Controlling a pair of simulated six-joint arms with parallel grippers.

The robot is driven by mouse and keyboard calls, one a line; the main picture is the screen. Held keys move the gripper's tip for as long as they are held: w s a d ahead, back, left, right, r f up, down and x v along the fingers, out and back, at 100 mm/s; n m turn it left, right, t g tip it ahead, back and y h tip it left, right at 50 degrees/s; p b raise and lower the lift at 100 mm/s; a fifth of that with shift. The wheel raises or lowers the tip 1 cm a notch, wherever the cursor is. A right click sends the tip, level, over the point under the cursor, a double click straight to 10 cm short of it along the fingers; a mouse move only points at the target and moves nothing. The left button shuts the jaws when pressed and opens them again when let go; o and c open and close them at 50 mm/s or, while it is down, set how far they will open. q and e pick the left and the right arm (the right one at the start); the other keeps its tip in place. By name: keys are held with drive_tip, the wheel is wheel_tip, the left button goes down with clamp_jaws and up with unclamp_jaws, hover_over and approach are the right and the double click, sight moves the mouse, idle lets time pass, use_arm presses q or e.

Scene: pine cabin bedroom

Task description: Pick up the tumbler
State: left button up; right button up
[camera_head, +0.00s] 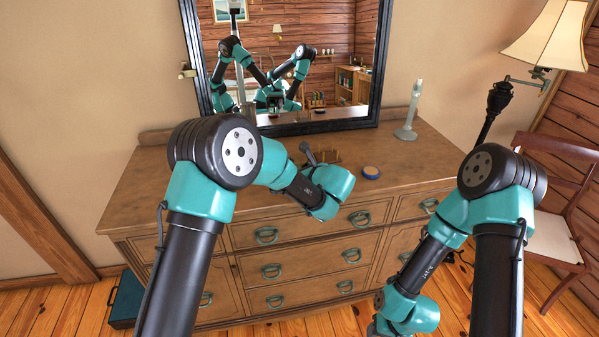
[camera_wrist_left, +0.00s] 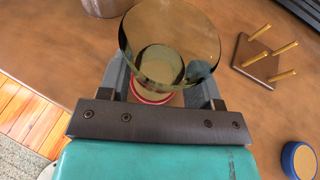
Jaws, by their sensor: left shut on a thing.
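The tumbler (camera_wrist_left: 170,40) is a clear amber-tinted glass with a wide round rim. In the left wrist view it stands between the two fingers of my left gripper (camera_wrist_left: 162,88), which is shut on it. A red ring shows at or under its base; I cannot tell which it belongs to. I cannot tell whether the tumbler is clear of the dresser top. In the head view my left wrist is over the dresser's front edge and hides the tumbler. My right arm hangs low in front of the dresser, its gripper out of view.
On the dresser top (camera_head: 240,205) are a wooden peg rack (camera_wrist_left: 260,62), a round blue-sided tin (camera_head: 371,172) and a white candlestick (camera_head: 409,115). A metallic round vessel (camera_wrist_left: 103,6) is near the tumbler. A mirror (camera_head: 335,60) stands behind.

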use_arm(q)
drive_tip(key=shift+r, duration=0.25)
drive_tip(key=shift+r, duration=1.55)
drive_tip(key=s+r, duration=0.1)
drive_tip(key=s, duration=1.5)
drive_tip(key=shift+r, duration=0.2)
drive_tip(key=shift+d, duration=0.1)
